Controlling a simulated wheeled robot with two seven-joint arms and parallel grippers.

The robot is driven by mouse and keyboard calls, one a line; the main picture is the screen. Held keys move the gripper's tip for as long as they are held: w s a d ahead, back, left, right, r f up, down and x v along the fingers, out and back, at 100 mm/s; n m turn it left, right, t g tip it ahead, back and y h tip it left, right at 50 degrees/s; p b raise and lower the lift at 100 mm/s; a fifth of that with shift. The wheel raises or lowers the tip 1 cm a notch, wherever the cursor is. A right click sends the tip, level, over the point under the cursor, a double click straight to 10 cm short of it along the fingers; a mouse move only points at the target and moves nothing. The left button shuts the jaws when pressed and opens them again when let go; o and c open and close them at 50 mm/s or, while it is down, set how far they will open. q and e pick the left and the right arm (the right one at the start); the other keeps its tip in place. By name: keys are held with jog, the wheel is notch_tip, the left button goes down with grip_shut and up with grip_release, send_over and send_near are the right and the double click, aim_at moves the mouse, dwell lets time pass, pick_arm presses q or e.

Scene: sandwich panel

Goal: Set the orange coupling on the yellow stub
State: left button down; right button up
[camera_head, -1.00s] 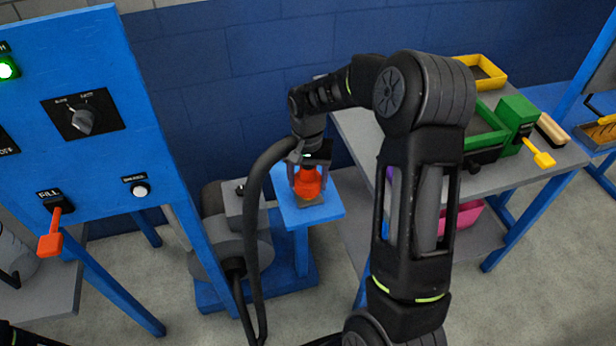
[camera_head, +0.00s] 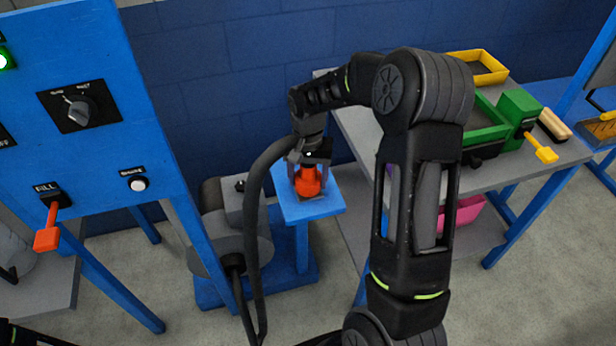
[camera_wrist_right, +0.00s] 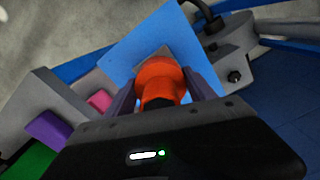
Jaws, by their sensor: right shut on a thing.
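The orange coupling (camera_head: 309,181) is between the fingers of my right gripper (camera_head: 309,172), above the small blue stand (camera_head: 328,207). The right wrist view shows the coupling (camera_wrist_right: 160,82) with a finger against each side, so the gripper (camera_wrist_right: 162,88) is shut on it. The blue stand top (camera_wrist_right: 140,45) shows behind it. No yellow stub can be made out; the coupling and gripper cover the middle of the stand. I cannot tell whether the coupling touches anything below. My left gripper is not in view.
A blue control panel (camera_head: 100,150) with an orange-red lever (camera_head: 47,238) stands at the left. A grey machine (camera_head: 222,240) is left of the stand. At the right, a grey table (camera_head: 560,165) holds a green tray (camera_head: 492,132) and a yellow tray (camera_head: 497,70).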

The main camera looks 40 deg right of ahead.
jog(key=shift+f+b, duration=0.3)
jog(key=shift+f, duration=0.15)
jog(key=o, duration=1.6)
notch_tip(320, 180, up, 8)
jog(key=shift+f+b, duration=0.1)
jog(key=shift+b, duration=0.25)
